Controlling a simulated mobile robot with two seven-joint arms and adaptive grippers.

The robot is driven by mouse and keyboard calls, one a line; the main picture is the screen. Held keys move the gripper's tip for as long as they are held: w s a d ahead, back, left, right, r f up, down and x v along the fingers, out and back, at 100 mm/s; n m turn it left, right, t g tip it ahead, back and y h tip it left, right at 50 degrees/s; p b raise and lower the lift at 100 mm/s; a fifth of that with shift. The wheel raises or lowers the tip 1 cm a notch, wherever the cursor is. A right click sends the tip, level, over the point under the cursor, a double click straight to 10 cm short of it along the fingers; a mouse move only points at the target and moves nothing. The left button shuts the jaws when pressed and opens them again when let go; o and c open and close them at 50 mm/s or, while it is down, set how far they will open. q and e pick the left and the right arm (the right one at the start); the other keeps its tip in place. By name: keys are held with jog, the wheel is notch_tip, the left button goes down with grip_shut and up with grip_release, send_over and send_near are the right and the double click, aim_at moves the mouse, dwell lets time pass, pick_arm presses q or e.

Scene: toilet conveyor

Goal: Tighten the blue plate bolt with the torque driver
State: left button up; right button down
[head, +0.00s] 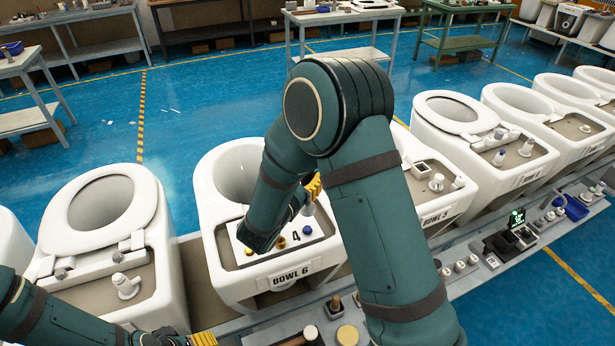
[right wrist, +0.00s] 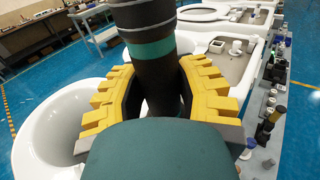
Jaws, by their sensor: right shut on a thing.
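The blue bolt (head: 307,230) sits on the pale plate (head: 318,222) at the right of the deck of the bowl labelled BOWL 6 (head: 292,276). Gold bolts (head: 279,243) also show on the plate, partly behind my right arm. My right gripper (right wrist: 158,78) is shut around the torque driver (right wrist: 150,45), a dark cylinder with a teal band. In the head view its yellow fingers (head: 313,187) show just above the blue bolt; contact between driver and bolt cannot be made out. My left gripper (head: 203,339) is low at the bottom edge, mostly cut off.
Other white toilet bowls stand in a row on both sides, one with a raised-looking seat (head: 105,205) at left. A grey rail (head: 480,268) with small parts and a little screen (head: 517,217) runs along the front. Blue floor lies open behind.

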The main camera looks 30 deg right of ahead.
aim_at(305, 206)
notch_tip(305, 206, down, 5)
jog(key=b, duration=0.4)
jog(key=shift+f+b, duration=0.65)
jog(key=shift+r, duration=0.1)
jog(key=shift+s+f+b, duration=0.1)
jog(key=shift+f+b, duration=0.9)
jog(key=shift+f, duration=0.4)
dwell(1.9)
jog(key=shift+r, duration=0.15)
dwell(1.1)
